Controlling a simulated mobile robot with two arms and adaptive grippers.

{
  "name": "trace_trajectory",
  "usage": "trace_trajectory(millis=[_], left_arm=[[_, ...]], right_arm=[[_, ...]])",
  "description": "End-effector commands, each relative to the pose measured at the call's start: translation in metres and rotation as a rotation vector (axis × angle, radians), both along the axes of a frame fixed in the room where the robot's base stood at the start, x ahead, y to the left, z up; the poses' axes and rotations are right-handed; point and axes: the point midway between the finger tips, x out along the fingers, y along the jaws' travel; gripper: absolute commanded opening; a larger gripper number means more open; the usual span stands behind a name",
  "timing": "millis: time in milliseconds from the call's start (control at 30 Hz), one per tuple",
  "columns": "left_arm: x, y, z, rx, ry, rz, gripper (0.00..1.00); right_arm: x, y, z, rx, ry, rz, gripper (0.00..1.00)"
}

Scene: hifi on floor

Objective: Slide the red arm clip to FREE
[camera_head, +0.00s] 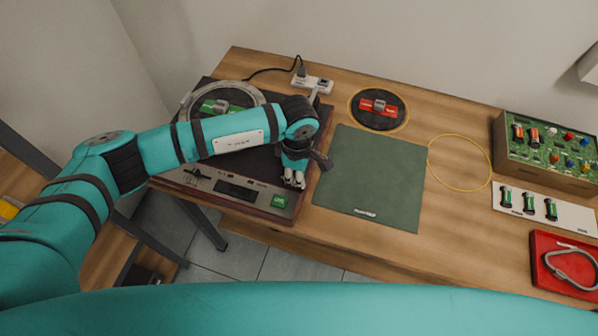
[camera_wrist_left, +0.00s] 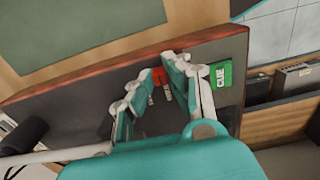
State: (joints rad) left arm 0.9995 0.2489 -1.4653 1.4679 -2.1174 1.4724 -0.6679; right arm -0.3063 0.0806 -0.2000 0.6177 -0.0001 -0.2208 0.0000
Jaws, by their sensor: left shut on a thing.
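The red arm clip (camera_wrist_left: 159,76) shows as a small red piece between my left fingertips in the left wrist view. My left gripper (camera_wrist_left: 165,72) is shut on it, low over the front right part of the turntable deck. In the head view the left gripper (camera_head: 294,183) points down there and hides the clip. The turntable (camera_head: 238,165) has a dark top, a reddish front edge and a green CUE button (camera_head: 279,202) just in front of the gripper. Small lettering by the clip is too blurred to read. My right gripper is not in view.
A green mat (camera_head: 370,180) lies right of the turntable. A black disc with a red label (camera_head: 380,110) is behind it. A power strip (camera_head: 313,84), a green circuit box (camera_head: 548,150), a battery card (camera_head: 540,207) and a red tray (camera_head: 567,262) also stand on the table.

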Motion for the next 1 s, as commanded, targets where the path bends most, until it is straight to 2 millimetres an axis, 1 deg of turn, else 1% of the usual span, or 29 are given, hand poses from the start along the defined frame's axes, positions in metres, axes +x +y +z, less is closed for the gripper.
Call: trace_trajectory(millis=[33, 200, 467, 567, 667, 900, 1000], left_arm=[[-0.003, 0.001, -0.002, 0.004, 0.008, -0.002, 0.15], [-0.003, 0.0, -0.002, 0.003, 0.006, -0.002, 0.37], [-0.001, 0.0, -0.001, 0.001, 0.003, -0.001, 0.37], [0.0, 0.0, 0.006, 0.0, 0.0, -0.001, 0.37], [0.0, 0.0, 0.02, -0.001, -0.002, -0.001, 0.37], [-0.001, 0.0, 0.072, 0.0, -0.002, -0.002, 0.37], [-0.001, 0.001, 0.091, 0.001, -0.001, -0.001, 0.37]], right_arm=[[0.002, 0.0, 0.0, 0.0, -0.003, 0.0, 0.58], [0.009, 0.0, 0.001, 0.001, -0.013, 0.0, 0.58], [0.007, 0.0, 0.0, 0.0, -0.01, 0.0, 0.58], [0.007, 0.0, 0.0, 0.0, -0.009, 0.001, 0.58], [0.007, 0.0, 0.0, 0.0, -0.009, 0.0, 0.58], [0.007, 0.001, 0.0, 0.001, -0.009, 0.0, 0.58], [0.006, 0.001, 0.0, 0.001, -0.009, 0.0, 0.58]])
